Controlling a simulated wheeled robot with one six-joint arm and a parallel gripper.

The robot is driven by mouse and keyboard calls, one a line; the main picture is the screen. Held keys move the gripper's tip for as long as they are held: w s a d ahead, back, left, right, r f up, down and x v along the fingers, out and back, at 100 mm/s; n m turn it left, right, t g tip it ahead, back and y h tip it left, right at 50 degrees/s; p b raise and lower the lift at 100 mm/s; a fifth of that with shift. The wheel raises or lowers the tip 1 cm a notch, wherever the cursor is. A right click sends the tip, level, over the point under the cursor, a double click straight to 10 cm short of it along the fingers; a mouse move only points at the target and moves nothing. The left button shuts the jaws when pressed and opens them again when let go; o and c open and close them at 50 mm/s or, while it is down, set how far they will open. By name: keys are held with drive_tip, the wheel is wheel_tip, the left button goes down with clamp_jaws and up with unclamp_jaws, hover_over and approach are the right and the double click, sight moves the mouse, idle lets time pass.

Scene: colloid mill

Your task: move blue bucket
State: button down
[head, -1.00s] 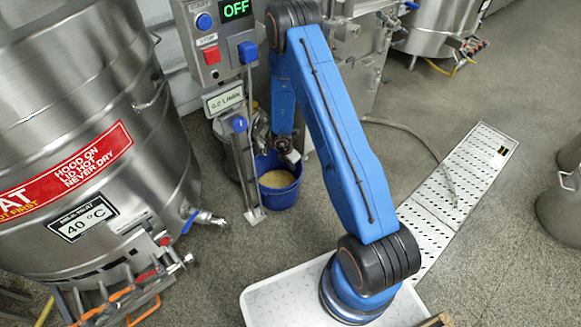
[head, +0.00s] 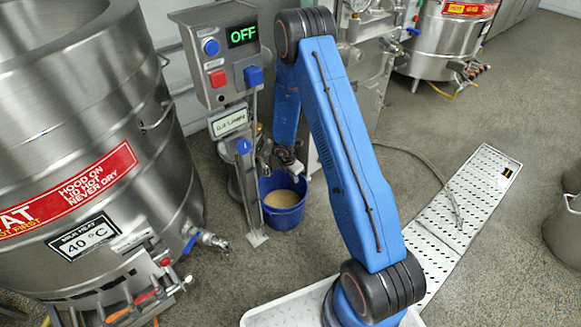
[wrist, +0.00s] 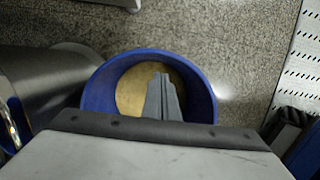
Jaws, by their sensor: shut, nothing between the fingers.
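The blue bucket (head: 283,212) stands on the floor beside the control post, with a tan content inside. In the wrist view the bucket (wrist: 203,92) lies straight ahead, and its near side is hidden by my gripper's body. My gripper (wrist: 164,78) is shut with nothing between its fingers, and its tips show against the tan content. In the head view my gripper (head: 290,168) is small, at the bucket's top edge. I cannot tell whether it touches the bucket.
A control box (head: 225,60) reading OFF stands on a post just behind and left of the bucket. A large steel tank (head: 85,130) with a tap (head: 210,240) is at the left. A perforated floor grate (head: 465,205) runs at the right. Floor in front of the bucket is clear.

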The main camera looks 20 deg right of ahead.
drive_tip(key=w+v, duration=0.1)
drive_tip(key=v, duration=0.9)
drive_tip(key=shift+s+r, duration=0.2)
drive_tip(key=shift+s, duration=0.3)
drive_tip(key=shift+a, duration=0.1)
